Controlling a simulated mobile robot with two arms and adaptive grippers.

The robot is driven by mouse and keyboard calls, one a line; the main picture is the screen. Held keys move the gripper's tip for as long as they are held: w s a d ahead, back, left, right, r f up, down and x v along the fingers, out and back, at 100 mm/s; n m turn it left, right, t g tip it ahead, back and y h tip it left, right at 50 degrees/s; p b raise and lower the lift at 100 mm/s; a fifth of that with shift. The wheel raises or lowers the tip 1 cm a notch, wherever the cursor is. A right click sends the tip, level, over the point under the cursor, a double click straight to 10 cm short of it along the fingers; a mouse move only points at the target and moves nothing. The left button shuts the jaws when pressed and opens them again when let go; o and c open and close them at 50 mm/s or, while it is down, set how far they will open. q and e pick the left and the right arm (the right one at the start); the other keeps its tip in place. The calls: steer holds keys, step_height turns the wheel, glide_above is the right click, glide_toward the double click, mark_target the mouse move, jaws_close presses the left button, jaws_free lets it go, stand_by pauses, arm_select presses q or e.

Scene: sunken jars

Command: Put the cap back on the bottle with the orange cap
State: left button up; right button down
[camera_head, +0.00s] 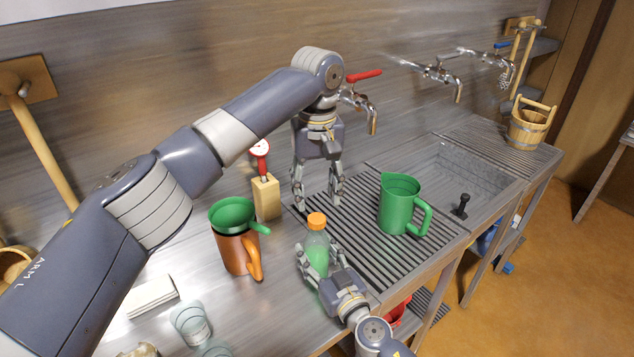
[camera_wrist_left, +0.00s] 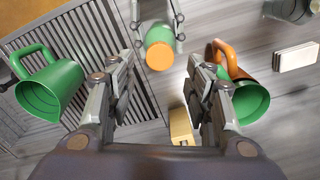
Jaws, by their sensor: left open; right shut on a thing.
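My right gripper (camera_head: 319,257) is shut on the bottle's body from the front. My left gripper (camera_head: 318,203) is open and empty, pointing down, above and behind the bottle. Its fingers (camera_wrist_left: 164,72) also show in the left wrist view.
A green jug (camera_head: 397,204) stands right of the bottle on the drainboard (camera_head: 356,235). An orange mug (camera_head: 234,254) holding a green funnel (camera_head: 232,213) stands left. A wooden block (camera_head: 266,199) with a red-and-white gauge is behind. A red-handled tap (camera_head: 362,101) is near my left gripper.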

mark_target(316, 218)
arm_select(q)
steer(key=shift+f, duration=3.05)
steer(key=c, duration=1.1)
steer(key=shift+c, duration=0.2)
steer(key=m, duration=1.1)
steer(key=shift+m, duration=0.4)
steer(key=o, duration=1.3)
steer(key=shift+c, duration=0.2)
